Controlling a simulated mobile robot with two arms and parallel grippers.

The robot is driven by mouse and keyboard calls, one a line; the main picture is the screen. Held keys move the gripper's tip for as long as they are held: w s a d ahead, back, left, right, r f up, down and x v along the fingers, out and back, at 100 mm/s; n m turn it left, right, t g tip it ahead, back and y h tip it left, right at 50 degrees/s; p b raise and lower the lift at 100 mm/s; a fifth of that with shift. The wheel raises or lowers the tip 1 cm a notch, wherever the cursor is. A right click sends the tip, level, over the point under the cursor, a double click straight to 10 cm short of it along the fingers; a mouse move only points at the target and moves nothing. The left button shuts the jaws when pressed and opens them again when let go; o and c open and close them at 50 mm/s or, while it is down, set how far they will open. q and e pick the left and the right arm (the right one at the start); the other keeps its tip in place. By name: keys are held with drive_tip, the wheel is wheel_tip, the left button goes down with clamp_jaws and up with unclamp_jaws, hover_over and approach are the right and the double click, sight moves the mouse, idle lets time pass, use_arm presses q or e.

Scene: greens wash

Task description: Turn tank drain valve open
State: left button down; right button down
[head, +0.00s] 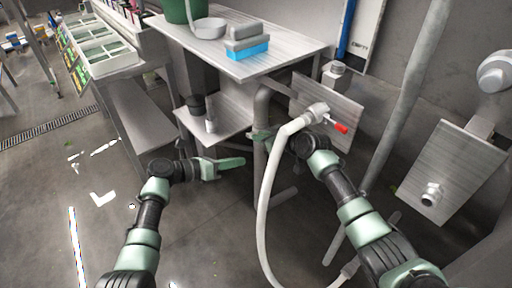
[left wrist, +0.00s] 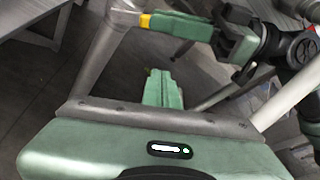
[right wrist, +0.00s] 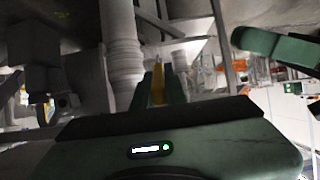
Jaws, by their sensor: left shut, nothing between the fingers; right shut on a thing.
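The drain valve's yellow handle (right wrist: 158,88) shows between the fingers of my right gripper (right wrist: 161,82) in the right wrist view. Its yellow end (left wrist: 145,20) also shows in the left wrist view, beside a grey upright pipe (left wrist: 100,52). In the head view my right gripper (head: 258,135) is shut at that pipe (head: 260,165), below the steel table; the handle is mostly hidden there by the fingers. My left gripper (head: 238,162) is shut and empty, left of the pipe and slightly lower. Its closed fingers (left wrist: 160,88) show in the left wrist view.
A white hose (head: 264,210) hangs from a red-handled valve (head: 337,127) on a steel plate, close to my right forearm. The steel table (head: 275,65) above bears a blue-and-grey block (head: 247,44) and a green bucket (head: 182,10).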

drive_tip(key=shift+f, duration=0.1)
use_arm(q)
drive_tip(key=w+d, duration=0.5)
drive_tip(key=d, duration=0.1)
drive_tip(key=shift+w+d+r, duration=0.2)
drive_tip(key=shift+d+r, duration=0.1)
drive_tip(key=shift+r, duration=0.1)
